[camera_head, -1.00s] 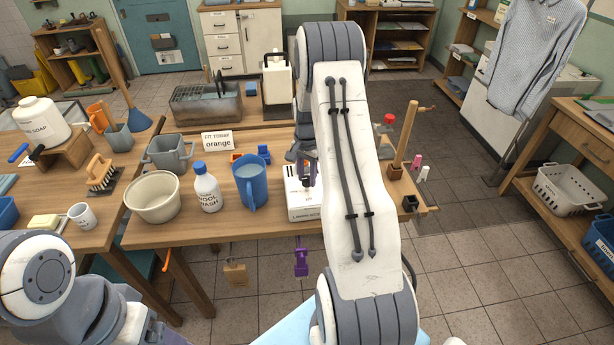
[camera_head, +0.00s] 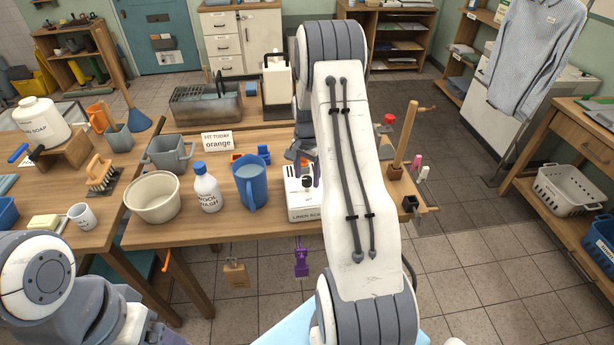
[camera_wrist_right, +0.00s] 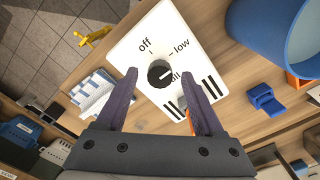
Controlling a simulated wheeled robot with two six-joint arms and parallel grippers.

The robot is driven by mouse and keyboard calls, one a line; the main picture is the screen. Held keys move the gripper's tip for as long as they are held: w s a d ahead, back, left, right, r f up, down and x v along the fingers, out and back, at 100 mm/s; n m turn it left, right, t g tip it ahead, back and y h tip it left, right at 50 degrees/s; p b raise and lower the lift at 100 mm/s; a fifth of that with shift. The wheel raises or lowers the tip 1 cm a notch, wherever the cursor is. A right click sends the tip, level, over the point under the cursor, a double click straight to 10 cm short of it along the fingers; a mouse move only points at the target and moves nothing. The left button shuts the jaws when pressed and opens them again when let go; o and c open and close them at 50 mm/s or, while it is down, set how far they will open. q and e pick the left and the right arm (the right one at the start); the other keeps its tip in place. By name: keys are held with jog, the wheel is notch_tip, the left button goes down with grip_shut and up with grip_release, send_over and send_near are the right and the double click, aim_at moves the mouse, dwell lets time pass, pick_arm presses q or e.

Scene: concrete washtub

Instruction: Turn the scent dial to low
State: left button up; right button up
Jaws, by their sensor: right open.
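The scent dial is a round black knob (camera_wrist_right: 159,73) on a white box (camera_head: 302,208) at the front edge of the wooden table. In the head view my arm partly covers the box. My left gripper is out of view.
A blue jug (camera_head: 247,186) stands just left of the box, with a white wool wash bottle (camera_head: 207,192) and a cream basin (camera_head: 153,200) farther left. A wooden post (camera_head: 404,140) stands to the right. A purple tag (camera_head: 301,260) hangs below the table edge.

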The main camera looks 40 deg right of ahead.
aim_at(307, 178)
notch_tip(307, 178, up, 10)
jog(key=b, duration=0.1)
jog(key=shift+b, duration=0.35)
jog(key=s+a+r+n, duration=0.2)
jog(key=s+a+n, duration=0.15)
jog(key=a, duration=0.65)
jog(key=s+a+r+n, duration=0.2)
jog(key=a+n, duration=0.2)
jog(key=a, duration=0.5)
jog(key=s+a+r+n, duration=0.2)
jog(key=a+n, duration=0.2)
jog(key=a, duration=0.6)
jog(key=s+a+n, duration=0.4)
jog(key=s+n, duration=0.1)
jog(key=s, duration=0.4)
jog(key=s+a+n+y, duration=0.1)
jog(key=s+a+n, duration=0.3)
jog(key=s, duration=0.6)
jog(key=shift+s+a+f+n, duration=0.15)
jog(key=shift+a+f+n, duration=0.2)
jog(key=shift+n, duration=0.5)
